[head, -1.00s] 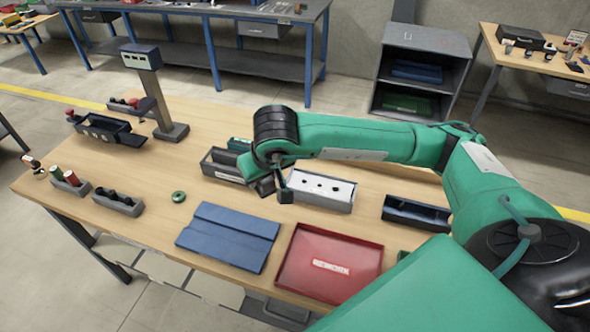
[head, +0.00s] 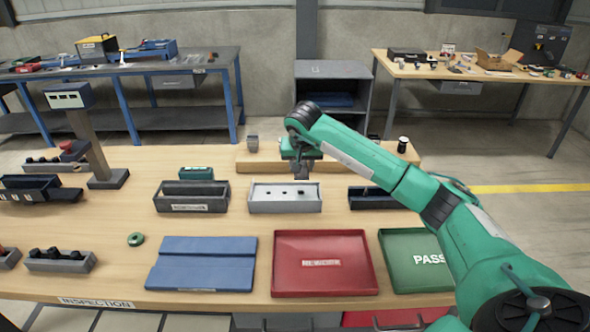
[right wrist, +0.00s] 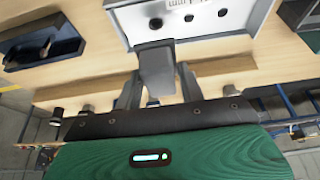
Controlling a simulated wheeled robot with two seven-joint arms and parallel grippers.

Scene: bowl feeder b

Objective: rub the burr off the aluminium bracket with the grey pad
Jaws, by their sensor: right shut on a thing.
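My right gripper (head: 301,170) hangs above the back edge of the light-topped tray (head: 285,205). In the right wrist view my right gripper (right wrist: 158,82) is shut on a plain grey block (right wrist: 155,58), which looks like the grey pad. The block is held in the air, its end pointing towards the tray, which also shows in this view (right wrist: 190,28). Small dark spots show on the tray's pale top. I cannot make out the aluminium bracket or its burr in either view. My left gripper is out of view.
A red rework tray (head: 322,285), a green pass tray (head: 420,277) and a blue mat (head: 203,262) lie at the front. Dark bins (head: 193,197) (head: 375,198) flank the light-topped tray. A wooden ledge (head: 345,165) with a small grey item (head: 252,143) stands behind.

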